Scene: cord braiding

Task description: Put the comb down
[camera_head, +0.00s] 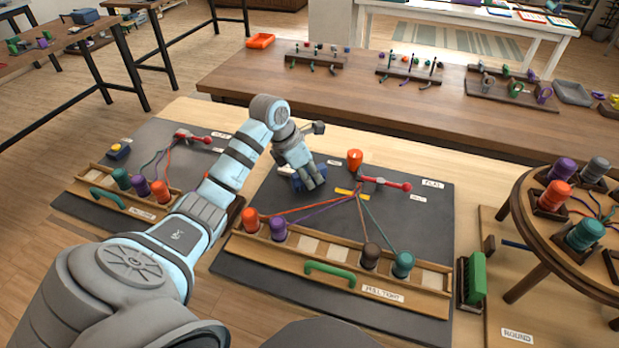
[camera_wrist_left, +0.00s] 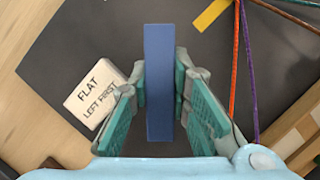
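A blue bar, which I take for the comb (camera_wrist_left: 159,85), stands between the fingers of my left gripper (camera_wrist_left: 160,88) in the left wrist view. The pads lie against both its sides; no teeth show. In the head view my left gripper (camera_head: 311,184) points down over the far left of the dark board (camera_head: 420,225). Part of the blue comb (camera_head: 285,172) shows beside its fingers; whether it touches the board cannot be told. A yellow strip (camera_head: 345,191) lies to the right. My right gripper is not in view.
A red-handled clamp (camera_head: 385,184) holds cords fanning to spools in a wooden rack (camera_head: 325,255). In the wrist view a white card (camera_wrist_left: 97,93) lies left of the gripper. A round stand (camera_head: 525,225) is at right.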

